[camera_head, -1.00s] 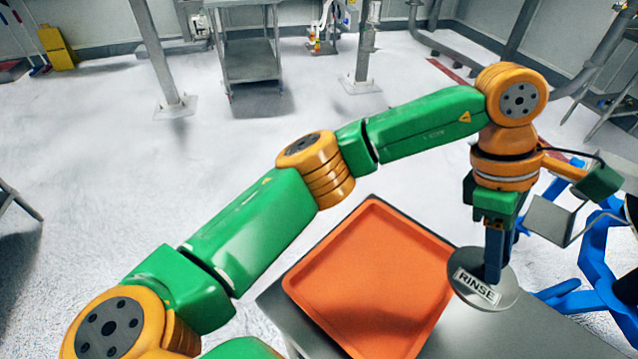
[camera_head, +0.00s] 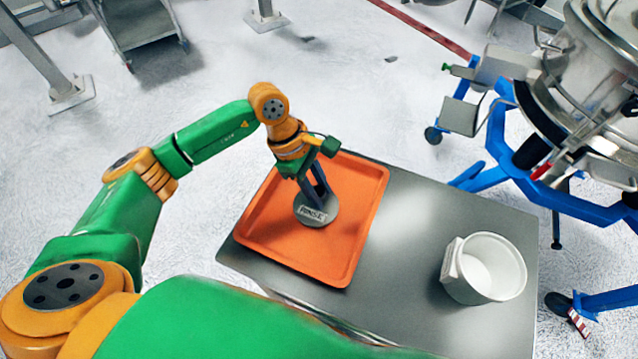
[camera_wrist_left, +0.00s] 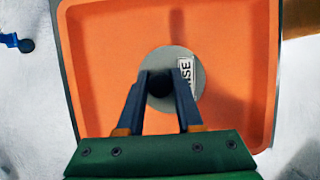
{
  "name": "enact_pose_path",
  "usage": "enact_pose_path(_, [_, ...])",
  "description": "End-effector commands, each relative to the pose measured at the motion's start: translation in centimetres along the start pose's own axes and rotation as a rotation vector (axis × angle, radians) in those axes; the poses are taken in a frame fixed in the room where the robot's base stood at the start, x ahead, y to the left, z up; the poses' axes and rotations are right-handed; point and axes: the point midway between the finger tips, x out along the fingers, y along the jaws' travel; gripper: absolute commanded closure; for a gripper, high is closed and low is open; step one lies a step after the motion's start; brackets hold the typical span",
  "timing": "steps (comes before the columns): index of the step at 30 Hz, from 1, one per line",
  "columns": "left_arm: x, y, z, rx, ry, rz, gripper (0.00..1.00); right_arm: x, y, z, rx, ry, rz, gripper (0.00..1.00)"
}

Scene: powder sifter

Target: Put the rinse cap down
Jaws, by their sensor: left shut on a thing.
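The rinse cap (camera_head: 318,211) is a round grey disc with a white RINSE label and a dark knob. It is over the orange tray (camera_head: 357,183), inside its rim; whether it touches the tray floor I cannot tell. My left gripper (camera_head: 317,196) points down and is shut on the cap's knob. In the left wrist view the cap (camera_wrist_left: 192,68) lies under my left gripper (camera_wrist_left: 160,88), whose fingers are on either side of the knob, with the orange tray (camera_wrist_left: 100,60) all around. My right gripper is not in view.
The tray stands on a grey table (camera_head: 410,230). A white pot (camera_head: 490,268) stands at the table's right, with bare table between. A steel machine on a blue wheeled frame (camera_head: 500,165) stands beyond the table's right side.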

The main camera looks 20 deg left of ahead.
Motion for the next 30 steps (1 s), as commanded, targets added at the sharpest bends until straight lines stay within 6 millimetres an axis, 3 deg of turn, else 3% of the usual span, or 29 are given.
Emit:
enact_pose_path(7, [0.4,0.0,-0.1,0.000,0.000,0.001,1.00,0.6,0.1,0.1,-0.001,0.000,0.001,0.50])
enact_pose_path(8, [0.3,0.0,-0.1,0.000,0.000,0.000,0.60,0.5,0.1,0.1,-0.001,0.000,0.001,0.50])
enact_pose_path(11, [0.2,0.0,-0.1,-0.001,0.000,0.000,0.35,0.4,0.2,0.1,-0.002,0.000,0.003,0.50])
enact_pose_path(21, [-0.3,0.0,0.1,-0.001,0.000,0.000,0.35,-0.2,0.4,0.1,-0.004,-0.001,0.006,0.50])
enact_pose_path(23, [-0.7,0.1,-0.1,-0.002,0.001,0.004,0.35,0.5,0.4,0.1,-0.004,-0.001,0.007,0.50])
enact_pose_path(30, [-6.4,0.2,-0.1,-0.001,0.001,0.008,0.35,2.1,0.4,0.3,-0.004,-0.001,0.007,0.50])
